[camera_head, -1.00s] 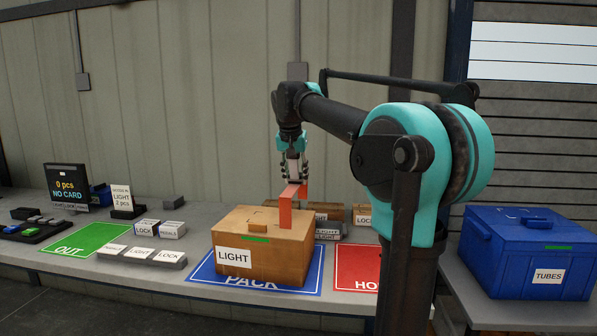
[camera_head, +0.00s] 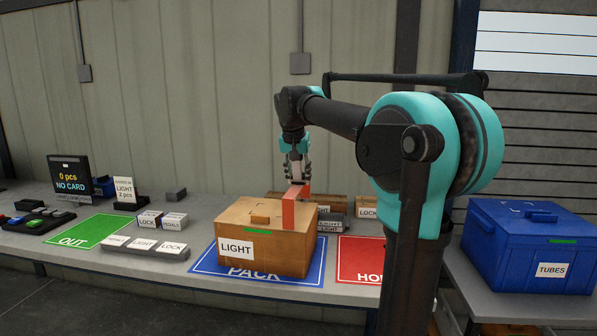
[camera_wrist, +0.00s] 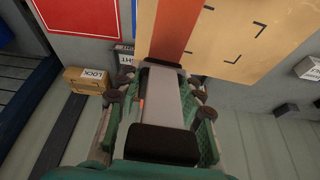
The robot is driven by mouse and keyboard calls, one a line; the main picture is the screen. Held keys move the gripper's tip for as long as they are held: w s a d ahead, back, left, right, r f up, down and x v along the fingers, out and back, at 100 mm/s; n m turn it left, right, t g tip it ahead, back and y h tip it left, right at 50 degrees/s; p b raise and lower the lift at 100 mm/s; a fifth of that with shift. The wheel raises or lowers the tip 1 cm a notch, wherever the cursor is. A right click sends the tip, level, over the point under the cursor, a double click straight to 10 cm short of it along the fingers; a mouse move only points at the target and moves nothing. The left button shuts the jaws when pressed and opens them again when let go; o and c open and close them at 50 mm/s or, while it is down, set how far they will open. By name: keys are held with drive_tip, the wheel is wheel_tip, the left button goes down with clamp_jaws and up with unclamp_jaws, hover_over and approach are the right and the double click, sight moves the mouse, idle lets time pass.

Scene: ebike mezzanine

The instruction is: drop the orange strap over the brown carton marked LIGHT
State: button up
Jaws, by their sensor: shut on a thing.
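The brown carton marked LIGHT (camera_head: 236,260) stands closed on the blue PACK mat (camera_head: 305,275), its label facing front. My gripper (camera_head: 297,178) is above the carton's back right part, pointing down and shut on the orange strap (camera_head: 288,213). One leg of the strap hangs down in front of the carton's top in the picture. I cannot tell whether it touches the carton. In the wrist view the strap (camera_wrist: 174,28) runs as a red-orange band across the carton (camera_wrist: 235,35).
Boxes marked LOCK (camera_head: 368,212) and others stand behind the carton. The red HOLD mat (camera_head: 358,260) lies at right, partly hidden by my arm. A grey block row (camera_head: 143,246) and the green OUT mat (camera_head: 88,231) are at left. A blue TUBES bin (camera_head: 520,250) stands far right.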

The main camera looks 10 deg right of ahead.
sight(300, 212)
drive_tip(key=shift+f, duration=4.75)
drive_tip(key=o, duration=1.4)
drive_tip(key=shift+r, duration=4.5)
